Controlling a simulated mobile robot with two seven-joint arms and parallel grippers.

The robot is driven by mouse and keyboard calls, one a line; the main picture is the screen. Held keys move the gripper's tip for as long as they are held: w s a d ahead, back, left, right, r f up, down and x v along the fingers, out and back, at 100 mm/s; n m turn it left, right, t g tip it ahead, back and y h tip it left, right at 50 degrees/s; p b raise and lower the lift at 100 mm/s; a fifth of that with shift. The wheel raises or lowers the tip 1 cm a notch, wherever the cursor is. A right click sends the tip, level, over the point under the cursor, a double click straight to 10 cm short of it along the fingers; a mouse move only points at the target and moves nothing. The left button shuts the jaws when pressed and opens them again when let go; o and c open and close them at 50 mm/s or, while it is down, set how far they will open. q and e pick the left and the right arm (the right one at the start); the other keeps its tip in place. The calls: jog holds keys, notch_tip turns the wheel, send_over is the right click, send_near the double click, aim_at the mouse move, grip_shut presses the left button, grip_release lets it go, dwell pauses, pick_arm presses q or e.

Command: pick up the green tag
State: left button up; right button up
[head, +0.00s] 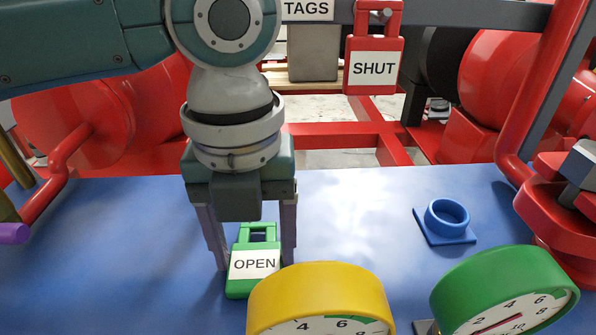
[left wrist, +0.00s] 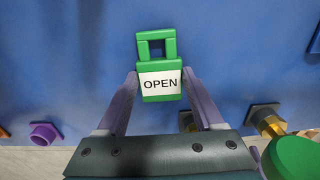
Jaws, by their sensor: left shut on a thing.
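The green tag (head: 239,287) has a white label reading "OPEN" and a square loop at its top. It is in front of the blue panel, left of the yellow gauge. My left gripper (head: 248,262) comes down over it from above, with one purple finger on each side. In the left wrist view the green tag (left wrist: 160,91) sits between the fingertips of my left gripper (left wrist: 161,82), which is shut on its sides. Whether the tag still touches the blue surface I cannot tell. My right gripper is not in view.
A yellow gauge (head: 320,290) stands close right of the tag, and a green gauge (head: 500,290) further right. A blue ring socket (head: 446,217) sits on the blue panel (head: 340,220). A red tag reading "SHUT" (head: 373,62) hangs from the rail marked "TAGS".

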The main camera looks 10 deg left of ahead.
aim_at(256, 258)
pick_arm(q)
notch_tip(256, 258, up, 20)
jog(key=p, duration=0.3)
dwell(0.9)
